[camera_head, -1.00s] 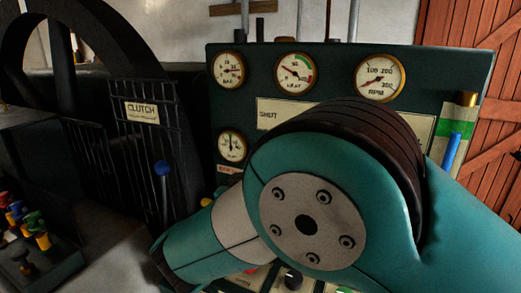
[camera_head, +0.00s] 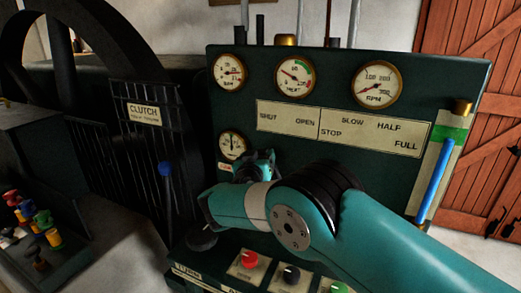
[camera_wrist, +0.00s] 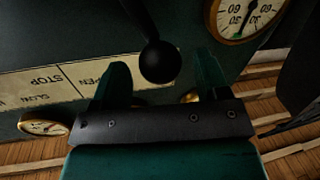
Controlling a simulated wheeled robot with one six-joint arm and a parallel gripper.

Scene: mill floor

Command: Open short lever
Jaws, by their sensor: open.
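A lever with a black ball knob (camera_wrist: 160,62) shows in the wrist view, its dark shaft running up to the picture's top edge. My open gripper (camera_wrist: 163,66) has one finger on each side of the knob in the picture; I see no contact and cannot tell the depth. In the head view my gripper (camera_head: 260,163) is small and partly hidden by my arm, below the SHUT/OPEN plate (camera_head: 287,119). That plate shows upside down in the wrist view. My arm covers the lever in the head view, so its setting cannot be told.
A SLOW/STOP/HALF/FULL plate (camera_head: 375,131) and several gauges fill the panel. A blue-knobbed lever (camera_head: 165,168) stands at left by the CLUTCH sign (camera_head: 143,112). A dark round knob (camera_head: 203,240) and coloured buttons (camera_head: 250,259) sit low. A blue upright bar (camera_head: 434,180) is at right.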

